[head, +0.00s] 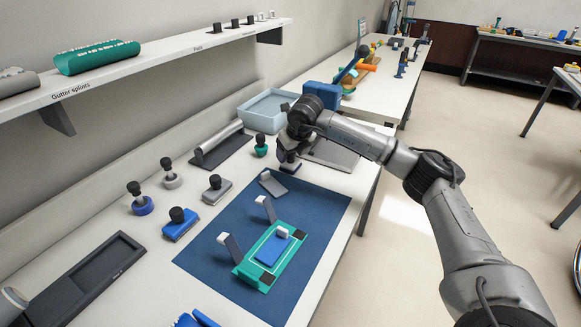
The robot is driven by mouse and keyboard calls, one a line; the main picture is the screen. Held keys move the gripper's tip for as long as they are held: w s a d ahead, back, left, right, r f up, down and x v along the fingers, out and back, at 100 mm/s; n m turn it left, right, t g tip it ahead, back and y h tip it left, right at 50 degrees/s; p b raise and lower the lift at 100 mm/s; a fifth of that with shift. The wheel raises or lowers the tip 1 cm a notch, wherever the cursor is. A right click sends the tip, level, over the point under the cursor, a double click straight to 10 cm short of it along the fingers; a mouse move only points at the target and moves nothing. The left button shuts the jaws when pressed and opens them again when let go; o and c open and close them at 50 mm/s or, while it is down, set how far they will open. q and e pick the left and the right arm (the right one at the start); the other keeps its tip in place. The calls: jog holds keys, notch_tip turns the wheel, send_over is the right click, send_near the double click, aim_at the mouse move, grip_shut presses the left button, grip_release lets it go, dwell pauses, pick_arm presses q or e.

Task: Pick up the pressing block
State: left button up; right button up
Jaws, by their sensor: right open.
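My right gripper (289,155) is open and points down over the far end of the table, beyond the blue mat (325,207). A small grey block (290,167) shows right below its fingers; I cannot tell whether they touch it. No label names the pressing block. Other knobbed tools stand left of the mat: a blue block with a black knob (180,230), a grey block with a black knob (216,193), and round blue (142,206), grey (172,182) and green (261,149) ones.
A green fixture with a blue plate (272,247) and upright grey flaps lies on the mat. A dark tray (75,282) is at the near left, a light blue bin (264,112) at the back. A shelf (150,65) overhangs the left side.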

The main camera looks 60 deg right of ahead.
jog(key=shift+w+f, duration=0.15)
jog(key=shift+f, duration=0.15)
jog(key=shift+c, duration=0.4)
grip_shut()
